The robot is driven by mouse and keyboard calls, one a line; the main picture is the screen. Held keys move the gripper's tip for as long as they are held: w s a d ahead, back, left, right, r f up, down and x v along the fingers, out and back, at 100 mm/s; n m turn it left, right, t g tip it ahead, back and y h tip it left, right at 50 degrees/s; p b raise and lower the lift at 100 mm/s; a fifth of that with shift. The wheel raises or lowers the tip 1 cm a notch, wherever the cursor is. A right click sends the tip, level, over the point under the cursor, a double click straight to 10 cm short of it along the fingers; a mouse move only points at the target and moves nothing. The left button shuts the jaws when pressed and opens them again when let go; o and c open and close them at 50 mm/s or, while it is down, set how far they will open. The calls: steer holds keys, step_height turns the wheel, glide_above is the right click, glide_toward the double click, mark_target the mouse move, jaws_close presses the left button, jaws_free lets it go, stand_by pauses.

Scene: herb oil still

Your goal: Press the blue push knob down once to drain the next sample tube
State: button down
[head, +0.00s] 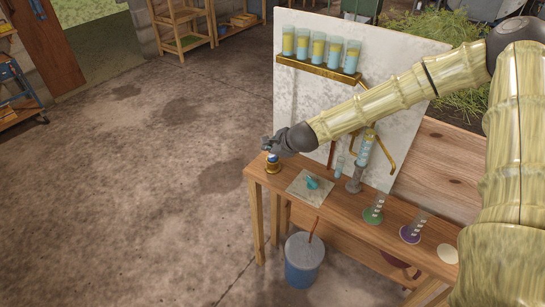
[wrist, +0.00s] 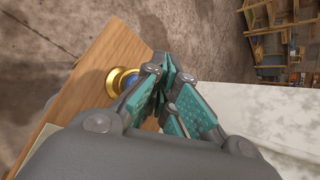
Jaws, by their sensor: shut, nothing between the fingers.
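The blue push knob (head: 272,158) sits in a brass collar (head: 272,168) at the left end of the wooden bench. In the wrist view the brass collar (wrist: 119,82) shows on the bench top, with a little of the blue knob (wrist: 131,79) inside it, partly hidden by my fingers. My gripper (head: 268,142) is shut and empty, at the knob and just above it; I cannot tell whether it touches. In the wrist view the teal finger pads (wrist: 165,85) are together. Several sample tubes (head: 318,48) with blue and yellow layers stand in a brass rack on the white panel.
A pale mat (head: 308,190) with a teal item lies right of the knob. A glass column (head: 364,150) on a grey stand and green and purple based cylinders (head: 374,214) stand farther right. A blue bucket (head: 304,262) is on the floor. The floor left of the bench is clear.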

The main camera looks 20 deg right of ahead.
mark_target(271, 157)
steer(key=shift+f, duration=0.1)
stand_by(0.6)
steer(key=shift+f+b, duration=0.35)
steer(key=shift+b, duration=0.1)
steer(key=shift+f+b, duration=0.4)
steer(key=shift+f, duration=0.05)
stand_by(0.7)
steer(key=shift+r, duration=0.15)
stand_by(0.3)
steer(key=shift+r+p, duration=0.6)
steer(key=shift+r, duration=0.1)
steer(key=shift+r, duration=0.1)
steer(key=shift+r+p, duration=1.8)
steer(key=shift+r, duration=0.65)
